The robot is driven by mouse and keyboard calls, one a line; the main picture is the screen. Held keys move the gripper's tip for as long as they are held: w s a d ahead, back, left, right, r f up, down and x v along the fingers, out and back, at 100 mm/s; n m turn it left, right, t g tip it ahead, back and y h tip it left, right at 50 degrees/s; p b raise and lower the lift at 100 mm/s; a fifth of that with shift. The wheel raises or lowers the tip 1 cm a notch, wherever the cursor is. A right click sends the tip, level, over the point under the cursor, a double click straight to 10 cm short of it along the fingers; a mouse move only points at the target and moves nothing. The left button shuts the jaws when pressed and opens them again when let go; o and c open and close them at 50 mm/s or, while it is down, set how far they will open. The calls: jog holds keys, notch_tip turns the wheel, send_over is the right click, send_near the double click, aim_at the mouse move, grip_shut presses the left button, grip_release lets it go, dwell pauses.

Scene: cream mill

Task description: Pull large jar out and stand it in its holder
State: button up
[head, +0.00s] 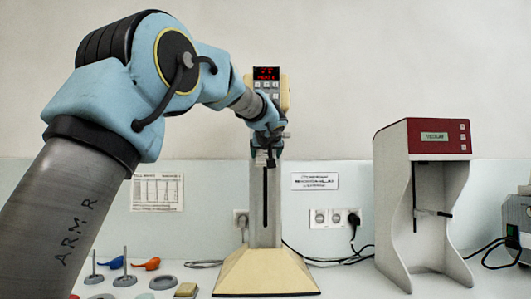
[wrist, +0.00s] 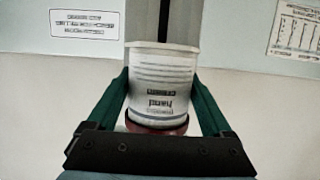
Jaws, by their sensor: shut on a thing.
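The large jar (wrist: 163,72) is white with dark print reading hand cream and a red band at its end nearest me. My gripper (wrist: 160,92) is shut on it, with a green finger on each side in the wrist view. The jar and the wall signs appear upside down there. In the head view my gripper (head: 263,158) is in front of the mill's grey column (head: 265,215), well above the base, and my wrist hides most of the jar. Grey rings lie on the bench, one (head: 163,283) left of the mill; I cannot tell which is the jar's holder.
The mill has a beige sloped base (head: 265,275) and a head with a red display (head: 266,74). Left of it are stands with thin posts (head: 124,268), blue and orange items (head: 146,264) and a small yellow block (head: 186,289). A red-topped machine (head: 422,138) stands right, beyond cables.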

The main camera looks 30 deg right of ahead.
notch_tip(320, 180, down, 9)
jog(key=b, duration=1)
jog(key=shift+r, duration=0.2)
dwell(1.1)
jog(key=shift+s, duration=0.1)
jog(key=s+a+b, duration=0.4)
jog(key=s+b, duration=0.4)
jog(key=s, duration=0.1)
jog(key=shift+a, duration=0.15)
dwell(1.1)
dwell(0.4)
